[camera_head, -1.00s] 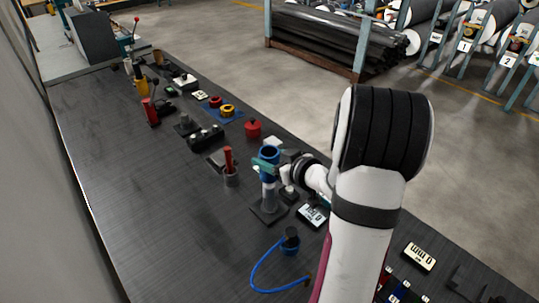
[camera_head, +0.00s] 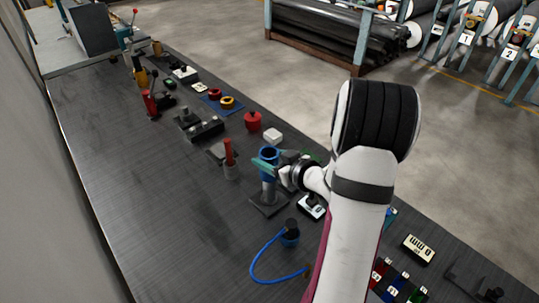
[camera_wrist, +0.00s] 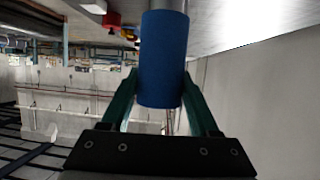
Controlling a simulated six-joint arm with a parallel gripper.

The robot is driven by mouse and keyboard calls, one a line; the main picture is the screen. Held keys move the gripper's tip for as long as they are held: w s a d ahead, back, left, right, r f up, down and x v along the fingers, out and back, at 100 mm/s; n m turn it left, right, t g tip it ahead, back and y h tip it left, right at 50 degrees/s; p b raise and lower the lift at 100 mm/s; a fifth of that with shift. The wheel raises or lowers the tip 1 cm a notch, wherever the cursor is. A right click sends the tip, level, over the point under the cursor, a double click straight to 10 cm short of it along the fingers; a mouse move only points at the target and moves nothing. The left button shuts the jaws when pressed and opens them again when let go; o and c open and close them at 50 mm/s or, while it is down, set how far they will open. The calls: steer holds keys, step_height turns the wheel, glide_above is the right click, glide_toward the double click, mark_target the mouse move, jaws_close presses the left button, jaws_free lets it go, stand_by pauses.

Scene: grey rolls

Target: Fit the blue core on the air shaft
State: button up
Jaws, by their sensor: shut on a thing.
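The blue core (camera_head: 269,154) is an upright hollow blue cylinder, held at the top of a grey upright air shaft (camera_head: 268,188) on a dark square base (camera_head: 268,203). My gripper (camera_head: 266,163) is shut on the core from the right, with green fingers on either side. The wrist view appears upside down. There the core (camera_wrist: 162,60) stands between my gripper's fingers (camera_wrist: 161,92), in line with the grey shaft (camera_wrist: 168,5). The core hides the shaft's end, so I cannot tell how far it is around the shaft.
A red-handled tool (camera_head: 229,152) stands in a grey holder just left of the shaft. A black fitting with a blue hose (camera_head: 289,234) is in front. A red container (camera_head: 252,121) and a white block (camera_head: 273,136) lie behind. The left side of the bench is mostly clear.

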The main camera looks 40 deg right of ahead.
mark_target(273, 186)
steer(key=shift+f, duration=4.05)
steer(key=shift+f, duration=0.2)
steer(key=shift+f, duration=0.85)
steer(key=o, duration=1.5)
steer(key=shift+s, duration=0.1)
steer(key=v, duration=1.5)
steer(key=shift+s+a+r, duration=0.1)
steer(key=shift+s+r, duration=0.05)
steer(key=shift+s, duration=0.15)
